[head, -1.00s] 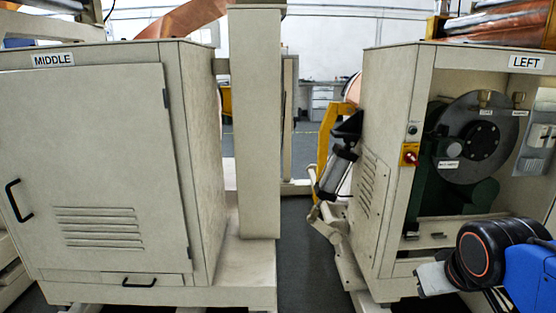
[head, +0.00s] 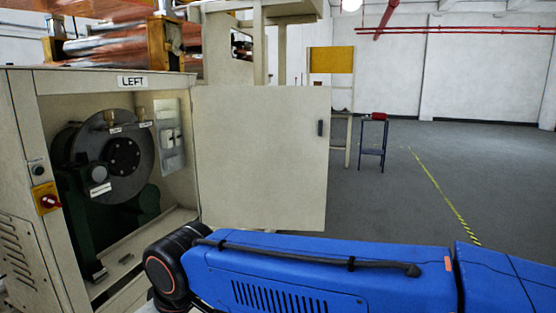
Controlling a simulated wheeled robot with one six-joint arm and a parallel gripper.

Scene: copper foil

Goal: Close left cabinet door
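The left cabinet (head: 86,82) stands at the left of the head view, with a LEFT label on its top edge. Its front is open and shows a dark round motor or wheel (head: 122,157) and green parts inside. Its door (head: 262,150) is swung wide open to the right, hinged at the cabinet's right side. A small dark handle or latch (head: 320,128) is near the door's far right edge. My blue arm crosses the lower part of the view, in front of and below the door. My gripper is not visible.
A red and yellow switch (head: 47,200) is on the cabinet's front post. Copper-coloured rollers (head: 110,38) lie above the cabinet. A small blue stand (head: 372,145) is beyond the door. Grey floor (head: 430,185) with a yellow-black line is clear at right.

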